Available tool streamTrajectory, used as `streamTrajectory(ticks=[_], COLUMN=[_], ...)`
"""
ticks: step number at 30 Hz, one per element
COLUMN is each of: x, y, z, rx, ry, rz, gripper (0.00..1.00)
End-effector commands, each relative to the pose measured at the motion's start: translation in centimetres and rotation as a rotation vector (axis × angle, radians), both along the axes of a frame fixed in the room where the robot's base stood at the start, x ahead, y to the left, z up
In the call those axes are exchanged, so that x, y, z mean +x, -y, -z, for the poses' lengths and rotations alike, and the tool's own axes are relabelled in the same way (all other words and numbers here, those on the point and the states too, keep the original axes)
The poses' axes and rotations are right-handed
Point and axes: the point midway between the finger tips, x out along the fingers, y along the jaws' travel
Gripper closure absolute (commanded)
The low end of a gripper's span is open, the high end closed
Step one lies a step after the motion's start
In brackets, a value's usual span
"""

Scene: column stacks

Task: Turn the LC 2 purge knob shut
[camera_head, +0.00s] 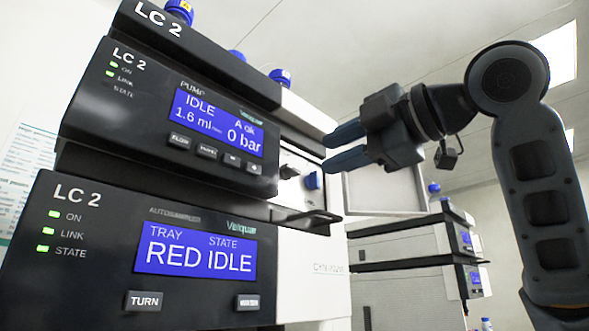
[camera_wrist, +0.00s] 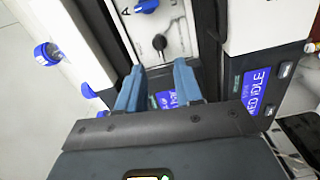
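The LC 2 stack fills the left of the head view, with a pump module (camera_head: 165,120) above an autosampler (camera_head: 100,275). Beside the pump display is a recessed white panel with a blue knob (camera_head: 313,181) and a smaller black knob (camera_head: 288,172). Both show in the wrist view, the blue knob (camera_wrist: 145,6) at the top edge and the black knob (camera_wrist: 159,43) below it. I cannot read which label marks purge. My gripper (camera_head: 329,153) is open and empty, its blue fingers (camera_wrist: 158,70) spread in front of the panel, apart from both knobs.
An open door panel (camera_head: 385,190) stands right of the knob panel, close below my gripper. A black ledge (camera_head: 305,218) juts out beneath the knobs. Another instrument stack (camera_head: 410,262) stands behind at the right. Blue-capped bottles (camera_head: 280,76) stand on top.

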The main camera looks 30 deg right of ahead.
Motion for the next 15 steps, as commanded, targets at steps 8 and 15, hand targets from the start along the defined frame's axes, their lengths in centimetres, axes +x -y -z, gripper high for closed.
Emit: streamTrajectory(ticks=[8, 15], x=[2.7, 6.0], y=[-1.0, -2.0], z=[-0.2, -0.2], rx=[-0.005, -0.004], ry=[-0.003, -0.003], rz=[-0.001, 0.0], gripper=[0.65, 0.65])
